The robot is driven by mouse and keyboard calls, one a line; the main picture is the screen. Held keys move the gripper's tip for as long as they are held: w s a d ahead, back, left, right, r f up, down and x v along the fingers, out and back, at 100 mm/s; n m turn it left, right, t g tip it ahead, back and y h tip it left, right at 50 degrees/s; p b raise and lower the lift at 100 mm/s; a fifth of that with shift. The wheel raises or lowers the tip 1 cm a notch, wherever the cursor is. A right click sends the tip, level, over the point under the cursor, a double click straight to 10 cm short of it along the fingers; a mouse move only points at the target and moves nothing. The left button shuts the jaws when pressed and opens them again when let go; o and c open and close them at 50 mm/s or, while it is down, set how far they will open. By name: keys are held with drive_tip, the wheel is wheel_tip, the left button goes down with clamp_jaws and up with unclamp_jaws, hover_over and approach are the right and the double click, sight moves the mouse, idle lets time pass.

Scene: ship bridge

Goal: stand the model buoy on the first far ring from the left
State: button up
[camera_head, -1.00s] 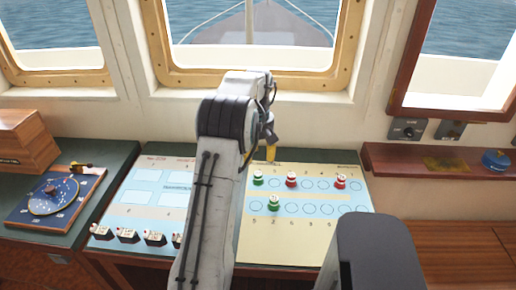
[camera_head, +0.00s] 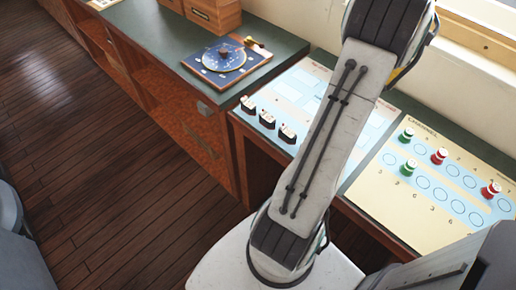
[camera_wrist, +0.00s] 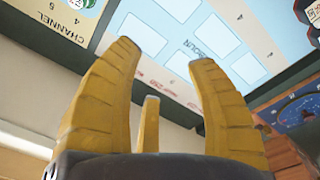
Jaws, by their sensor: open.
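The channel board (camera_head: 385,215), pale yellow with blue strips of rings, lies at the right in the head view. On its far row stand a green model buoy (camera_head: 406,135) at the left end and two red buoys (camera_head: 439,156) (camera_head: 491,190). Another green buoy (camera_head: 408,167) stands on the near row. The near row's leftmost ring (camera_head: 390,159) looks empty. My gripper (camera_wrist: 165,62) is open in the wrist view, with nothing between its yellow fingers. A green buoy (camera_wrist: 86,4) shows at that view's upper left edge, apart from the fingers. The gripper is out of the head view.
A pale blue board (camera_head: 290,88) with several small black-based pieces (camera_head: 267,119) at its near edge lies left of the channel board, partly behind my arm. A blue dial board (camera_head: 226,60) and wooden boxes (camera_head: 213,12) stand further left. The wooden floor (camera_head: 110,150) at left is open.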

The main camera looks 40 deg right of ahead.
drive_tip(key=w+a+r+n+t, duration=0.1)
drive_tip(key=w+a+r, duration=0.1)
drive_tip(key=w+a, duration=0.45)
drive_tip(key=w+a+r+n, duration=0.1)
drive_tip(key=w+a+r, duration=0.15)
drive_tip(key=a, duration=0.75)
drive_tip(key=w+a+r+n+t, duration=0.1)
drive_tip(key=w+a, duration=0.4)
drive_tip(key=a, duration=0.4)
drive_tip(key=s+a+f+n+t, duration=0.1)
drive_tip(key=s+a, duration=0.3)
drive_tip(key=a, duration=0.5)
drive_tip(key=s+a+f+n+t, duration=0.1)
drive_tip(key=s+a+f+n, duration=0.1)
drive_tip(key=a, duration=0.8)
drive_tip(key=shift+s+a+f+n+y, duration=0.3)
drive_tip(key=shift+s+f+y, duration=0.1)
drive_tip(key=shift+s+f, duration=0.45)
drive_tip(key=shift+s+d+r, duration=0.1)
drive_tip(key=shift+d, duration=0.05)
